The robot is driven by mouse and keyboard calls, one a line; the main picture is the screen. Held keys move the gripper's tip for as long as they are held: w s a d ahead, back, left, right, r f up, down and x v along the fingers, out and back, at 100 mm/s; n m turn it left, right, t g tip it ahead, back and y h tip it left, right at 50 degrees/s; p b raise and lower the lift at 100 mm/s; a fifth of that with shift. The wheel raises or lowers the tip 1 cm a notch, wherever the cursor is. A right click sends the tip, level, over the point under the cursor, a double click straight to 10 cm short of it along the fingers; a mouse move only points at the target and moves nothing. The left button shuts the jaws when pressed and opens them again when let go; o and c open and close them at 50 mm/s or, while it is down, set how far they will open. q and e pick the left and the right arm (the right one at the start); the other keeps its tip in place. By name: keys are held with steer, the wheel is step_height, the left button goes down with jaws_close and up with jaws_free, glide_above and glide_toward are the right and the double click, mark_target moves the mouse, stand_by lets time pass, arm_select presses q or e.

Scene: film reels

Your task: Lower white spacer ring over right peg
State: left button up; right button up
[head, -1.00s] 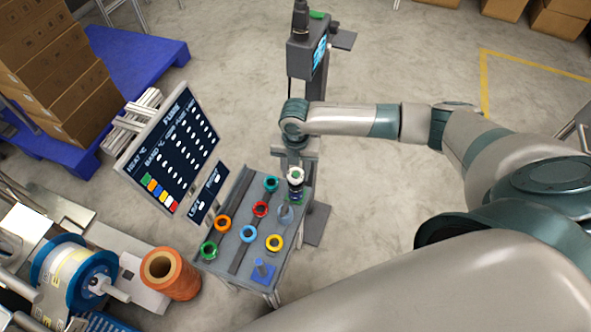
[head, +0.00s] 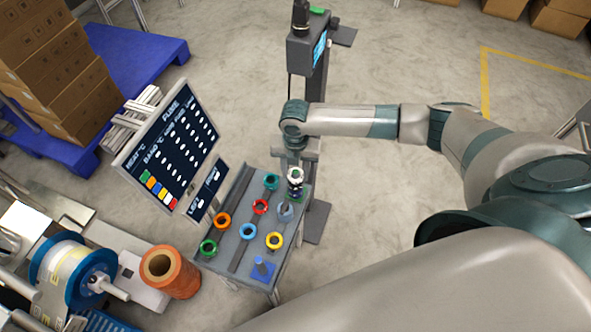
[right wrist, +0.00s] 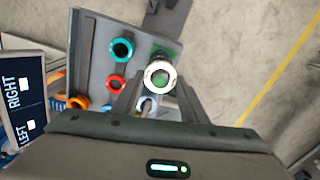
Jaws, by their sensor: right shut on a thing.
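The white spacer ring (head: 295,174) is at the back right corner of the grey table, and it also shows in the right wrist view (right wrist: 160,75). My right gripper (right wrist: 158,82) is shut on it. Something green, probably the right peg's base (right wrist: 165,52), shows just beyond the ring, and green and dark parts show under it in the head view. I cannot tell whether the ring is around the peg or only above it. A blue peg on a blue base (head: 262,268) stands at the table's front. My left gripper is not in view.
Teal (head: 271,181), red (head: 260,207), orange (head: 222,221), green (head: 208,247), blue (head: 248,231) and yellow (head: 274,240) rings lie on the table. A pale grey piece (head: 286,212) is near the white ring. A sign panel (head: 170,150) stands at the left.

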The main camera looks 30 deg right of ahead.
steer(key=shift+f, duration=0.25)
steer(key=o, duration=1)
steer(key=shift+o, duration=0.6)
step_height(320, 180, up, 4)
steer(key=shift+f, duration=0.25)
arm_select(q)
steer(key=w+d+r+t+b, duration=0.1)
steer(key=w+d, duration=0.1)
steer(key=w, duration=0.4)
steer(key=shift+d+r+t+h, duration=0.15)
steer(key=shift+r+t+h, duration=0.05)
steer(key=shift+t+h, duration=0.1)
arm_select(e)
step_height(320, 180, up, 8)
steer(key=shift+r, duration=0.25)
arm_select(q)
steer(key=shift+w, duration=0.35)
